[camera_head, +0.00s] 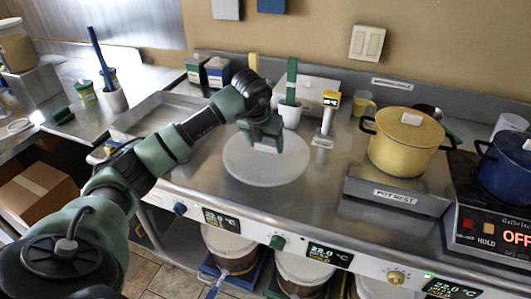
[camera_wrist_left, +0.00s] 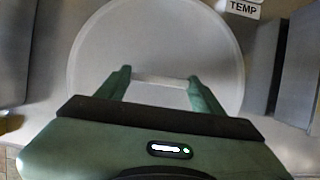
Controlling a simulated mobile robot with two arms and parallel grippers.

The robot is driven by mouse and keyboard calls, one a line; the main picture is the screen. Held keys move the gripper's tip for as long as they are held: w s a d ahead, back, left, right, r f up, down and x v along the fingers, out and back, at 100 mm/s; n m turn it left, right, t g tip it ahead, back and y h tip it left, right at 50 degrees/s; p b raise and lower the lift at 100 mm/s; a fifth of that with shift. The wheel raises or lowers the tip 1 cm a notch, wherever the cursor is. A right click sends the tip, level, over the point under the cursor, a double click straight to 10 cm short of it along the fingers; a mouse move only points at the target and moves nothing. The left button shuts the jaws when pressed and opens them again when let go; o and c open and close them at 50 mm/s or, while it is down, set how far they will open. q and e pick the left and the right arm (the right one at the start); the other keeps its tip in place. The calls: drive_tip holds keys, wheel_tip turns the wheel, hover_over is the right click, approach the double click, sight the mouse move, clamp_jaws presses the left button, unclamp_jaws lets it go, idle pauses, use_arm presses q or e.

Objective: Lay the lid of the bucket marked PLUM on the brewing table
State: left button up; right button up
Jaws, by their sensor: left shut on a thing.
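The round white lid (camera_head: 250,172) is over the middle of the steel brewing table (camera_head: 328,215), roughly level. I cannot tell whether it touches the steel or hangs just above it. My left gripper (camera_head: 266,146) comes down from above and is shut on the bar handle at the lid's centre. The lid (camera_wrist_left: 155,45) and its pale handle between my two green fingers show in the left wrist view, with the gripper (camera_wrist_left: 160,82) over it. Several buckets (camera_head: 228,250) stand under the table front; no PLUM mark is readable. My right gripper is out of view.
A white stand (camera_head: 327,122) and a cup with a green-handled tool (camera_head: 290,113) are close behind the lid. A yellow pot (camera_head: 405,145) sits on the pot rest to the right, with a blue pot (camera_head: 507,165) beyond. Bare steel lies in front and to the right of the lid.

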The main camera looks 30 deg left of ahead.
sight(265, 152)
use_arm(q)
wheel_tip(265, 152, down, 3)
drive_tip(key=shift+f+p, duration=0.2)
drive_tip(key=shift+p, duration=0.1)
drive_tip(key=shift+f, duration=0.55)
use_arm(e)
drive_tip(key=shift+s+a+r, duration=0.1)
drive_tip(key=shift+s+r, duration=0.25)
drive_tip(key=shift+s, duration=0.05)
use_arm(q)
drive_tip(key=o, duration=1.5)
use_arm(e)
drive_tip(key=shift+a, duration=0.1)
use_arm(q)
drive_tip(key=b+v, duration=0.1)
drive_tip(key=v, duration=0.9)
drive_tip(key=shift+s+r+b, duration=0.2)
drive_tip(key=shift+r+b, duration=0.1)
drive_tip(key=shift+r, duration=0.05)
drive_tip(key=shift+s+d+r, duration=0.1)
drive_tip(key=shift+s+r, duration=0.15)
drive_tip(key=shift+r, duration=0.35)
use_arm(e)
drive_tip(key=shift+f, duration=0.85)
